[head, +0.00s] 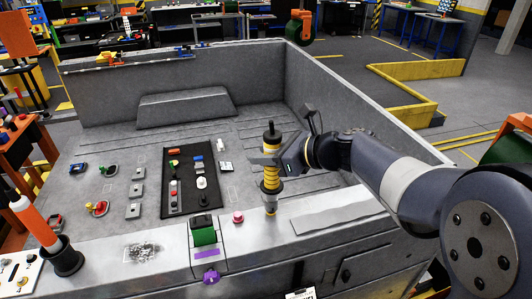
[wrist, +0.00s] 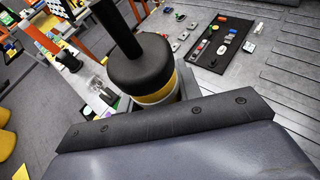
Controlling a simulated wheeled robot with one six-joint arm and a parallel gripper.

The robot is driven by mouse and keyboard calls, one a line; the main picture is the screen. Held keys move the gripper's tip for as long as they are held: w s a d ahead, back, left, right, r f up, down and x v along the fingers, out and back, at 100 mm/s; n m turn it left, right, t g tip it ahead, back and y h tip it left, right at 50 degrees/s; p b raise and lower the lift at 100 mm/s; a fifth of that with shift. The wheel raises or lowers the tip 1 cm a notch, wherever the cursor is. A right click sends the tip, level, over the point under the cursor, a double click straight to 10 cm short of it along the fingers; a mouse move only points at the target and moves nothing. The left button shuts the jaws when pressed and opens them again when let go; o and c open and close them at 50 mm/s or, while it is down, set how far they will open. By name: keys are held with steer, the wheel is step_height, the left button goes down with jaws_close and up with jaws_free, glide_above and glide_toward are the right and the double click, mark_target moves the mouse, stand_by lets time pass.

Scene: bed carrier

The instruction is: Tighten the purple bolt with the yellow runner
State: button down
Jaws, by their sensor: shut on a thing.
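The yellow runner (head: 270,185) is an upright yellow tool with black bands and a black top grip. My gripper (head: 268,160) is shut around its upper part. Its lower end is over the carrier's front ledge; I cannot tell whether it touches. In the wrist view the runner (wrist: 140,72) shows its black grip and wide black collar beyond the gripper; its lower end is hidden. The purple bolt (head: 211,277) sits on the carrier's front face, below a purple strip and a green block, left of and below the runner. I cannot make out the bolt in the wrist view.
The green block (head: 203,232) and a pink knob (head: 238,217) are on the front ledge, left of the runner. A dark mat (head: 178,207) with several small parts lies on the bed. An orange tool (head: 37,223) stands in a black holder at left. The bed's right side is largely clear.

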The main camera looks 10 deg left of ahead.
mark_target(274, 131)
steer(key=shift+f+b, duration=0.4)
steer(key=shift+f, duration=0.45)
stand_by(1.5)
steer(key=shift+r, duration=0.1)
steer(key=shift+r+p, duration=0.85)
steer(key=shift+p, duration=0.05)
steer(key=shift+r+p, duration=2.5)
steer(key=shift+r, duration=0.4)
